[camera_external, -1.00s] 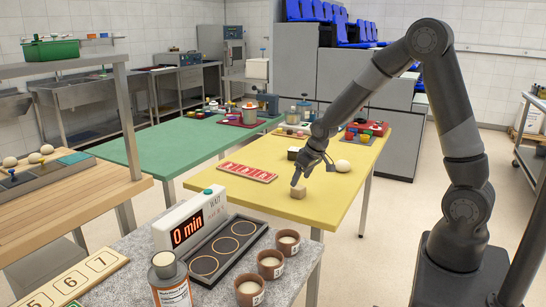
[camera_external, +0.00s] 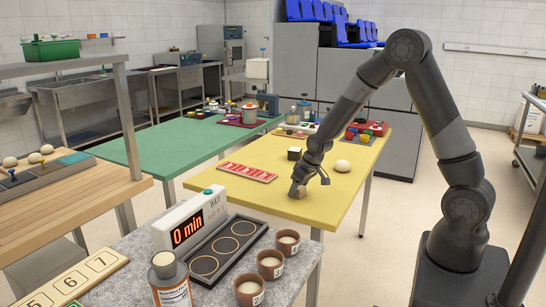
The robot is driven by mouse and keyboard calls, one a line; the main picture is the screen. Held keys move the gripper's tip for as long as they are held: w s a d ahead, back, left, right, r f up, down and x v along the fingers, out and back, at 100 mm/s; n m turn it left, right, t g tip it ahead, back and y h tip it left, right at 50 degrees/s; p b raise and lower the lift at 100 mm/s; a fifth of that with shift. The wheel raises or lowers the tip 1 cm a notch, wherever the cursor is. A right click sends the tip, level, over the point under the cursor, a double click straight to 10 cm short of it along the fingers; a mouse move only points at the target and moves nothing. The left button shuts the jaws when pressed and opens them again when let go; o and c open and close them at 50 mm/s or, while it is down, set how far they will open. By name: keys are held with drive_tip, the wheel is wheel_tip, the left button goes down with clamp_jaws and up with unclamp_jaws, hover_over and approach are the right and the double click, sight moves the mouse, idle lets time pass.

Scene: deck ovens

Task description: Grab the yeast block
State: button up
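A small beige block (camera_external: 302,192), which looks like the yeast block, sits near the front edge of the yellow table (camera_external: 258,198). My gripper (camera_external: 309,184) is down at the block, pointing at the table. One dark finger is at the block's left side and covers part of it. Another dark part, which looks like the second finger, stands apart to the right. The gripper looks open, and I see no clear grip on the block.
A pale round ball (camera_external: 342,166) is to the right. Red containers (camera_external: 374,128) are at the back. A grey counter with a timer (camera_external: 190,224) is in front.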

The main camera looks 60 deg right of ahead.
drive_tip(key=c, duration=0.9)
